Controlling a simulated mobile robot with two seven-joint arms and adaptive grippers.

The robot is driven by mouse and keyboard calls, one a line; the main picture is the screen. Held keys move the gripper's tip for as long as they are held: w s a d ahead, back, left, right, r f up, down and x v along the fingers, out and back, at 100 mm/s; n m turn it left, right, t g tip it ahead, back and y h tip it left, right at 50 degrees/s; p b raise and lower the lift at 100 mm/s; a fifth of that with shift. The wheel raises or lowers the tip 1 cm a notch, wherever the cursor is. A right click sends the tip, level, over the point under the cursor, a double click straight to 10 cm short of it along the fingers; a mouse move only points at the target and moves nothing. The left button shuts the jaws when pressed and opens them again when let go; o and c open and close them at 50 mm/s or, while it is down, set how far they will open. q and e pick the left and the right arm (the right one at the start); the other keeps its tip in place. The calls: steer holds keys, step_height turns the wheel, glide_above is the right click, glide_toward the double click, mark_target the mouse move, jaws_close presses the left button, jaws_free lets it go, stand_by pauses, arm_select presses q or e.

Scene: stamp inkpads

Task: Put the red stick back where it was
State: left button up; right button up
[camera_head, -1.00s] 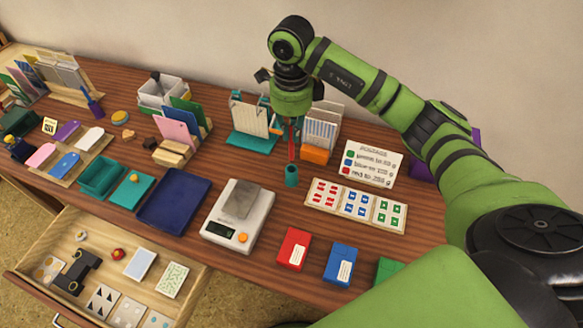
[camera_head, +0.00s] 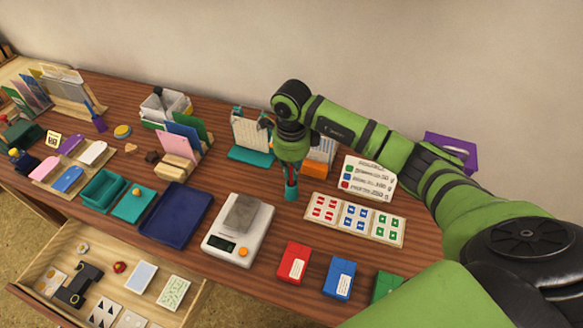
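The red stick (camera_head: 290,174) is a thin upright shape below my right gripper (camera_head: 290,168). Its lower end is at or inside the small teal cup (camera_head: 291,193) on the table. The gripper is directly above the cup, and its fingers are small and mostly hidden by the green wrist, so I cannot see whether they still grip the stick. My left gripper is not in view.
The postage sign (camera_head: 367,177) and stamp tray (camera_head: 354,217) stand right of the cup. The calendar (camera_head: 250,132) and an orange-based holder (camera_head: 314,168) are close behind. A scale (camera_head: 238,230) is in front. The drawer (camera_head: 190,285) is open at front left.

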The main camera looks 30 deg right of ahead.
steer(key=o, duration=0.4)
steer(key=shift+r, duration=0.3)
step_height(320, 180, up, 12)
steer(key=b, duration=0.2)
steer(key=shift+f, duration=0.15)
